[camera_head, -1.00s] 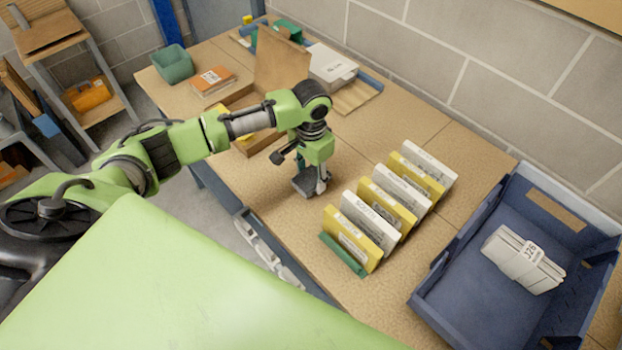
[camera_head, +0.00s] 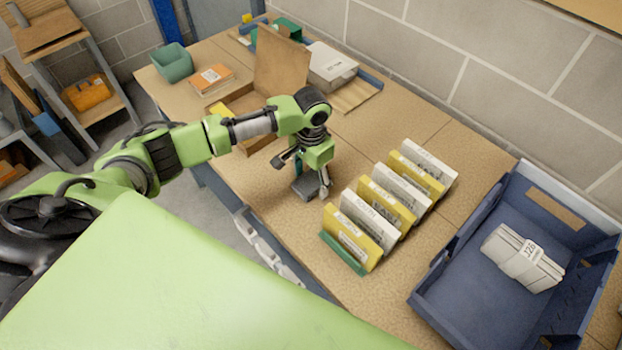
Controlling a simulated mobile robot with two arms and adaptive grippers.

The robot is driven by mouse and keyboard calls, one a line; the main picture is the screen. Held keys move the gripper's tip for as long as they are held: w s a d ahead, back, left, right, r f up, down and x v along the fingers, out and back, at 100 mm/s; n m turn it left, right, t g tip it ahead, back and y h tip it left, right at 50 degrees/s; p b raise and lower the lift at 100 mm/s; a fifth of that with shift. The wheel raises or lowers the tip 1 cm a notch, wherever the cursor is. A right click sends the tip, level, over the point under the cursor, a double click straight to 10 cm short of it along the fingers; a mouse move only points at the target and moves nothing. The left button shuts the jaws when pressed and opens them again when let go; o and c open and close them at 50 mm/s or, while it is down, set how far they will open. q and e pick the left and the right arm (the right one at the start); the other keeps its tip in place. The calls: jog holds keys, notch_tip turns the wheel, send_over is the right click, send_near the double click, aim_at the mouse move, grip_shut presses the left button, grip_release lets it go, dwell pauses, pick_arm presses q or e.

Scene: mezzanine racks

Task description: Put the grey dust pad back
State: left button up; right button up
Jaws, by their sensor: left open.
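The grey dust pad (camera_head: 304,188) appears to be the small dark grey block on the brown worktop, left of the row of yellow and white packs. A bit of green shows just above it, partly hidden by the gripper. My left gripper (camera_head: 309,177) points down right over the grey block, its fingers apart around its upper part. I cannot tell whether they touch it. My right gripper is not in view.
Several yellow and white packs (camera_head: 373,204) stand in a row, with a green end piece (camera_head: 343,254) in front. A blue bin (camera_head: 470,297) holding a white bundle (camera_head: 523,257) is at right. An open cardboard box (camera_head: 281,68), orange book (camera_head: 211,79) and green bin (camera_head: 173,64) lie behind.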

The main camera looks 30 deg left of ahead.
aim_at(311, 181)
pick_arm(q)
notch_tip(311, 181, up, 12)
jog(key=b, duration=0.1)
jog(key=shift+f, duration=0.1)
dwell(0.6)
